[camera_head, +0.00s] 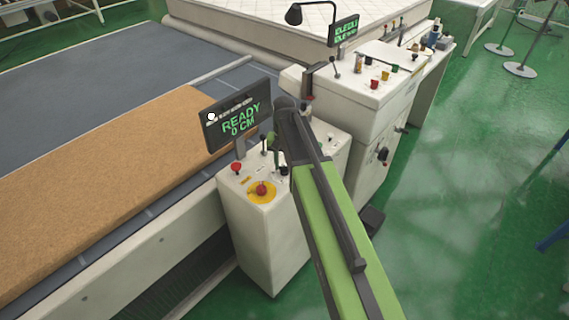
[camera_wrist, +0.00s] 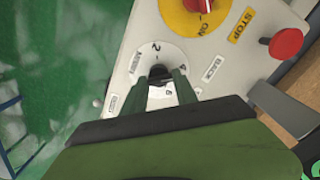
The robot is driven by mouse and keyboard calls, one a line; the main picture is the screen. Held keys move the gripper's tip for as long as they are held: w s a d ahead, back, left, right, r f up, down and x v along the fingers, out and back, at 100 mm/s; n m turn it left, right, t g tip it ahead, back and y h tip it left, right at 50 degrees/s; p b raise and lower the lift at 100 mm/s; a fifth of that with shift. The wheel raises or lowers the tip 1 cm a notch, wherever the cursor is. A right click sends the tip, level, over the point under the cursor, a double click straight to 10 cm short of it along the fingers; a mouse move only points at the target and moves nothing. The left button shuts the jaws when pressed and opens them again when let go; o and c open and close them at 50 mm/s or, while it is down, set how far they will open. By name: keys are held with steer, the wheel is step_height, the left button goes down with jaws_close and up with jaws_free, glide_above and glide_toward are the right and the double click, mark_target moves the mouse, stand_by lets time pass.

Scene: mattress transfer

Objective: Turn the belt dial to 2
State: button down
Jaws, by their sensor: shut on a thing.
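The belt dial is a dark knob (camera_wrist: 159,70) on a round white face (camera_wrist: 176,54) in the wrist view. A printed 2 shows at the face's upper left and a 4 at its right; another mark lies below, between my fingers. My gripper (camera_wrist: 161,84) is shut on the knob, with one green finger on each side. Which number the knob points at I cannot tell. In the head view my arm hides the dial, on top of the white control box (camera_head: 258,235).
The box also carries a yellow-ringed red switch (camera_head: 261,190), a red button (camera_head: 236,167) and levers. A screen (camera_head: 239,115) above it reads READY 0 CM. A brown slab (camera_head: 110,180) lies on the conveyor at left. Another control cabinet (camera_head: 365,95) stands behind; green floor is open at right.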

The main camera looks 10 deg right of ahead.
steer(key=n, duration=0.4)
steer(key=shift+w+n, duration=0.1)
steer(key=shift+n, duration=0.2)
steer(key=n, duration=0.3)
steer(key=shift+n, duration=0.3)
steer(key=n, duration=0.4)
steer(key=shift+d+n, duration=0.1)
steer(key=shift+n, duration=1.9)
steer(key=c, duration=1)
jaws_free()
steer(key=shift+o, duration=0.2)
steer(key=shift+r, duration=0.1)
